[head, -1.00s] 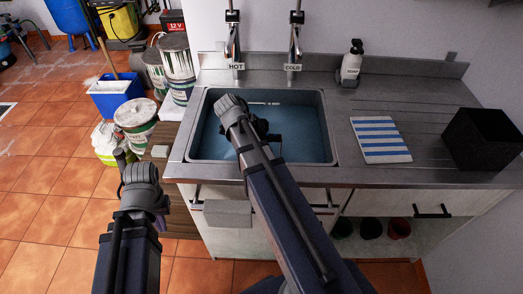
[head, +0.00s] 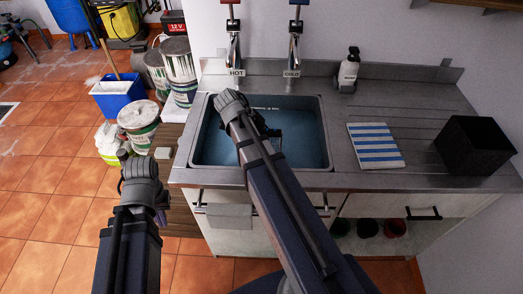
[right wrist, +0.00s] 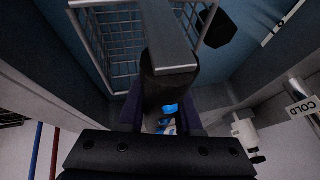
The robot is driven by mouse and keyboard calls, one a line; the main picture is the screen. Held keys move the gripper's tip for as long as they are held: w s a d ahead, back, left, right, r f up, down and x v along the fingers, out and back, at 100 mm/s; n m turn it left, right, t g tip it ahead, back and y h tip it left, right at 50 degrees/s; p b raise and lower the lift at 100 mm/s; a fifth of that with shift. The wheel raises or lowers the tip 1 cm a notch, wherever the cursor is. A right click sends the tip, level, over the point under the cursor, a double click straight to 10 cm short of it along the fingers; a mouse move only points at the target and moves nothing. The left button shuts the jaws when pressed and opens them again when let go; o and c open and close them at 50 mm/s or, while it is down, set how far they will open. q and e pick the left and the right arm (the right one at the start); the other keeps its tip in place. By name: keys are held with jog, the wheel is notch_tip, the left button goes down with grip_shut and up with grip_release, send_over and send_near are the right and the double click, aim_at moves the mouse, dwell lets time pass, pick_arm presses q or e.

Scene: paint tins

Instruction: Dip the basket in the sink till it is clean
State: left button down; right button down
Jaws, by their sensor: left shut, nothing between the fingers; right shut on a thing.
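The sink (head: 324,110) is a grey-rimmed basin set in the counter, with a flat blue surface like water inside. The wire basket (right wrist: 110,38) shows in the right wrist view, in front of a blue sink surface. Its grey handle bar (right wrist: 170,35) ends in a black part between my right fingers. My right gripper (right wrist: 163,108) is shut on this handle; in the head view my right arm reaches over the sink and hides most of the basket. I cannot tell how deep the basket sits or whether it is clean. My left gripper (head: 161,212), mostly hidden by its wrist, is shut and empty left of the counter.
HOT (head: 233,50) and COLD (head: 294,48) taps stand behind the sink. A soap bottle (head: 348,69), a striped cloth (head: 376,146) and a black box (head: 476,146) are on the counter to the right. Paint tins (head: 138,120) and a blue bucket (head: 118,95) stand left.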

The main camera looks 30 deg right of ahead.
jog(key=shift+r+p, duration=5.55)
jog(key=shift+r, duration=0.35)
notch_tip(320, 180, up, 4)
jog(key=p, duration=0.4)
